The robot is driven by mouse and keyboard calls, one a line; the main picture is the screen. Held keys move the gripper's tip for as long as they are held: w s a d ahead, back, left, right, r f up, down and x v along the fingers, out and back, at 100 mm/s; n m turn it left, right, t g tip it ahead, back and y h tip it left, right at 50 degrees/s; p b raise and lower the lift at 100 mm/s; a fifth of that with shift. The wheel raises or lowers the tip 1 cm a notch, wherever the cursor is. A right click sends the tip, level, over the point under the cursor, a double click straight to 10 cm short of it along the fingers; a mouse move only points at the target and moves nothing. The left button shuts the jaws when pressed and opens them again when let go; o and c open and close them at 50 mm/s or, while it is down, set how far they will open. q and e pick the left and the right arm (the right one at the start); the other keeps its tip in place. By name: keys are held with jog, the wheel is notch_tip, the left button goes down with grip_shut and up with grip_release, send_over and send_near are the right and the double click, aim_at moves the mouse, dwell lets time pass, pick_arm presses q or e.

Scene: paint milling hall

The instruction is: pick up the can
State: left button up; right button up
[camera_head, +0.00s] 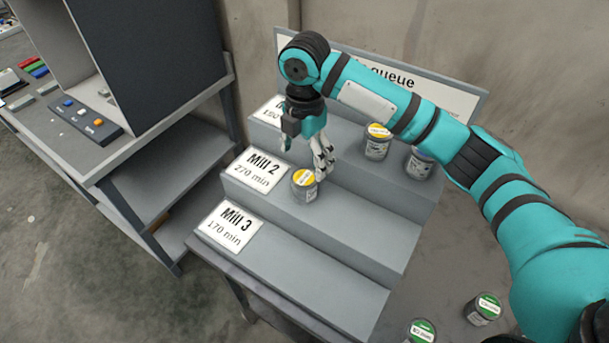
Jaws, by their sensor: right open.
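A can with a yellow lid (304,186) stands upright on the Mill 2 step of the grey stepped rack. My right gripper (323,161) is open and points down just above and behind this can. The fingers look empty, and I cannot tell whether they touch the can. A second yellow-lidded can (377,143) stands on the top step, to the right of the gripper. Another can (420,163) beside it is partly hidden by my right arm. My left gripper is out of view.
The stepped rack (330,278) carries Mill 2 (257,169) and Mill 3 (231,226) labels; its Mill 3 step holds no can. Two green-lidded cans (483,309) (421,331) stand lower right. A workbench with a button panel (84,117) is at left.

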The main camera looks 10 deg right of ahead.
jog(key=shift+r, duration=1.15)
